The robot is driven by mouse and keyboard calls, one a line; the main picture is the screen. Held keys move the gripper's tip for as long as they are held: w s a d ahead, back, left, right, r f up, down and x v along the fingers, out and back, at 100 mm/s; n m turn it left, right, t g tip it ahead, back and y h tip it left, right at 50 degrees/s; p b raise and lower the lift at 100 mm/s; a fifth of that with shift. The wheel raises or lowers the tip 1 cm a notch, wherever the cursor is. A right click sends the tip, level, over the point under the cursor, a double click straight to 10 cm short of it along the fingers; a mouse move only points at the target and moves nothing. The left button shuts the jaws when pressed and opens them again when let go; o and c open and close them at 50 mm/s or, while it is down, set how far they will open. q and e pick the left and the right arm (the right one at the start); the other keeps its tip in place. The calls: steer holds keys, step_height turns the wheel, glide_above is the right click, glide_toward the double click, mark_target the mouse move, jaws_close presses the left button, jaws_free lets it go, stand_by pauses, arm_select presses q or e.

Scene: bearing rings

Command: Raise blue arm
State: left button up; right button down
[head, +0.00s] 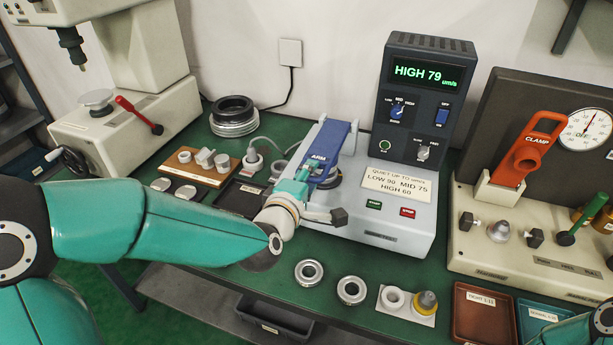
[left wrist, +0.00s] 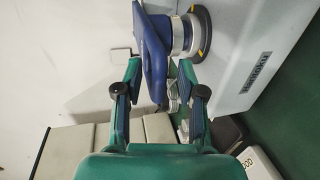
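The blue arm (head: 326,143), marked "ARM", is on the grey tester (head: 395,215) and slopes down toward the front over a dark round spindle seat. In the left wrist view, the end of the blue arm (left wrist: 154,72) lies between the two fingertips of my left gripper (left wrist: 160,75). The fingers are apart, with gaps visible beside the blue end. In the head view, my left gripper (head: 300,178) is at the arm's front left side and partly hides it. A ring and round base (left wrist: 188,38) show beside the arm. My right gripper is out of view.
The tester display (head: 418,74) reads "HIGH 79". Two bearing rings (head: 309,272) (head: 351,290) lie on the green bench in front. A clamp station with a red handle (head: 525,150) stands right. A press (head: 125,110) and a wooden parts board (head: 200,165) are left.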

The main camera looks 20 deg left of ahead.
arm_select(q)
jaws_close()
stand_by(0.4)
